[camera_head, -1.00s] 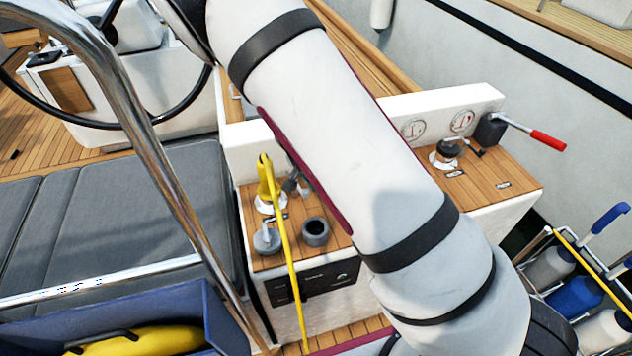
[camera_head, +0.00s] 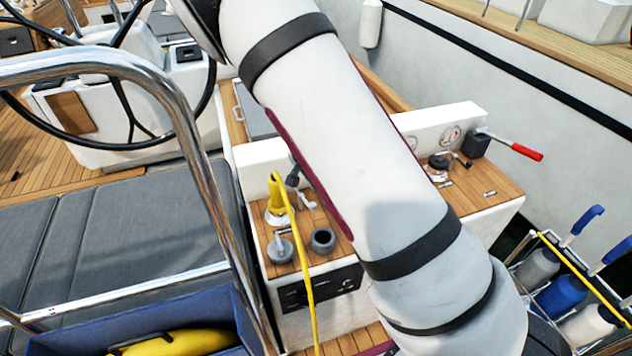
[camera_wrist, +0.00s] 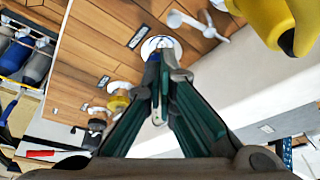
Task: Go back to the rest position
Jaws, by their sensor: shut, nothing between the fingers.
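My gripper (camera_wrist: 160,85) shows in the wrist view with its dark green fingers together at the tips and nothing between them. It is over the wooden-topped console (camera_wrist: 95,45), in line with a round white deck fitting (camera_wrist: 162,45); I cannot tell whether it touches it. In the head view my white arm crosses the middle and hides part of the console (camera_head: 262,238); the gripper itself is not visible there.
A yellow plug with a yellow cable (camera_head: 277,195) stands on the console, large at the wrist view's upper right (camera_wrist: 278,20). A red-handled lever (camera_head: 525,152) juts out right. A steel rail (camera_head: 205,165) rises at left. Bottles in a rack (camera_head: 565,290) stand lower right.

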